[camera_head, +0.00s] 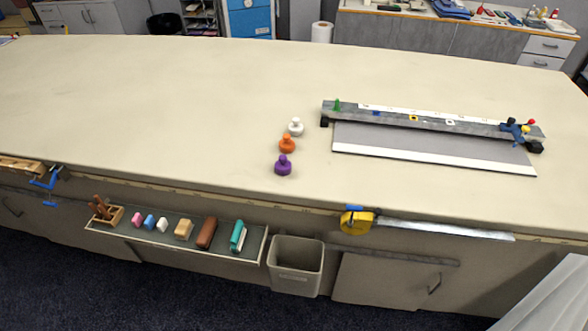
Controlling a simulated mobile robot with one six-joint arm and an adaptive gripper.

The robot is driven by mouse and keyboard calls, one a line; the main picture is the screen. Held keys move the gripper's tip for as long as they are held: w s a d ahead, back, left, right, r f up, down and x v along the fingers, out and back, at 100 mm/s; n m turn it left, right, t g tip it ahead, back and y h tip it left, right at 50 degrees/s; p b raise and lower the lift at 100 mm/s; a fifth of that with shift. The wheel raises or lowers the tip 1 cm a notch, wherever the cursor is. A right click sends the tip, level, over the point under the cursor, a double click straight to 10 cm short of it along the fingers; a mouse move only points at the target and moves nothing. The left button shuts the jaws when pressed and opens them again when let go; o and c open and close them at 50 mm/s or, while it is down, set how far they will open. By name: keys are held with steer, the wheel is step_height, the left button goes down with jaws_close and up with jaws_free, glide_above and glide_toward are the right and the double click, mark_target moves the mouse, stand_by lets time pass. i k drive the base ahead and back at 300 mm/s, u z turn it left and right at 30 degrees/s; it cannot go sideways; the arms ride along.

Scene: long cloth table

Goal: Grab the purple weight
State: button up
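The purple weight (283,166) stands upright on the cloth table (180,90), near its front edge and a little left of the grey board. It has a wide round base and a small knob on top. The orange weight (287,144) stands just behind it, and the white weight (296,127) stands behind the orange one. The three form a short row running away from me. My gripper is not in view.
A cutting rail (430,120) lies over a grey board (430,145) to the right. A yellow tape measure (357,222) hangs at the front edge. Below are a side tray (160,238) with small items and a bin (296,265). The table's left side is clear.

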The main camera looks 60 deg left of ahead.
mark_target(282, 167)
steer(key=z, duration=0.15)
steer(key=k, duration=1.55)
steer(key=u, duration=1.4)
steer(key=i, duration=0.85)
